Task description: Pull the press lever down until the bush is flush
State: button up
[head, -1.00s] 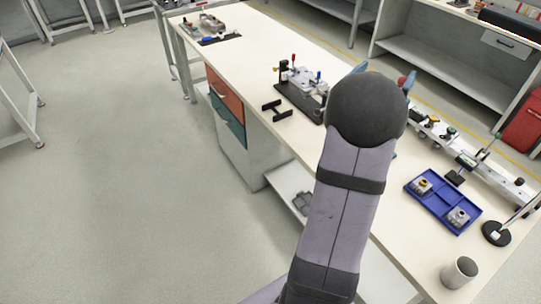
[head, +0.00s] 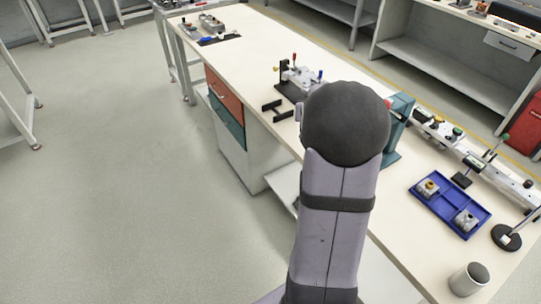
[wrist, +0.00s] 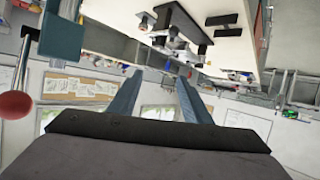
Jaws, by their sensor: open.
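The teal press (head: 401,112) stands on the bench just right of my arm in the head view, partly hidden by it. A small bit of red beside it looks like the lever knob (head: 388,103). In the wrist view the lever's red ball knob (wrist: 15,105) sits on a metal rod at the far left edge. Part of the teal press (wrist: 62,36) shows above it. My gripper (wrist: 160,80) is open, with nothing between its fingers, and apart from the knob, which lies to its left. In the head view my arm hides the gripper. I cannot see the bush.
A blue tray (head: 450,220) with metal parts, a round black-based stand (head: 506,238) and a grey cup (head: 469,279) are at the right. A black fixture (head: 297,82) and a small black stand (head: 276,110) lie left of the arm. The bench's far left stretch is mostly bare.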

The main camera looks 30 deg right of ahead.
jog(key=a+f+n+y+b, duration=0.1)
jog(key=a+f+y+b, duration=0.1)
jog(key=a+f, duration=0.3)
jog(key=a+f+n+g+y+b, duration=0.1)
jog(key=a+f+y, duration=0.3)
jog(key=a, duration=0.9)
jog(key=shift+w+a+f+n+b, duration=0.2)
jog(key=shift+f+n+b, duration=0.4)
jog(key=shift+f, duration=0.6)
